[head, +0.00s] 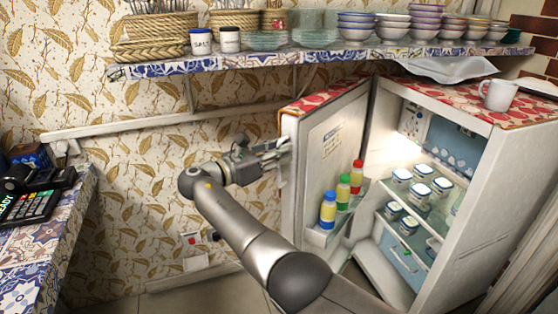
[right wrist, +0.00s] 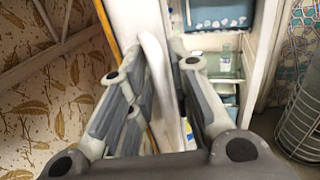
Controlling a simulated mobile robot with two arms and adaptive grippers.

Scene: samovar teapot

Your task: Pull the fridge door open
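The white fridge (head: 480,205) stands at the right with a red patterned top. Its door (head: 315,150) is swung wide open to the left, and the lit interior shows. My right gripper (head: 278,152) is at the outer face of the door, near its free edge. In the right wrist view, the gripper's fingers (right wrist: 160,70) stand apart on either side of the curved white door handle (right wrist: 157,85). Whether a finger touches the handle is unclear. My left gripper is not in view.
Bottles (head: 343,192) stand in the door shelf, and several jars (head: 420,192) stand inside the fridge. A tiled wall shelf (head: 330,53) with bowls runs above. A white mug (head: 499,95) is on the fridge top. A counter (head: 40,245) with a card terminal is at the left.

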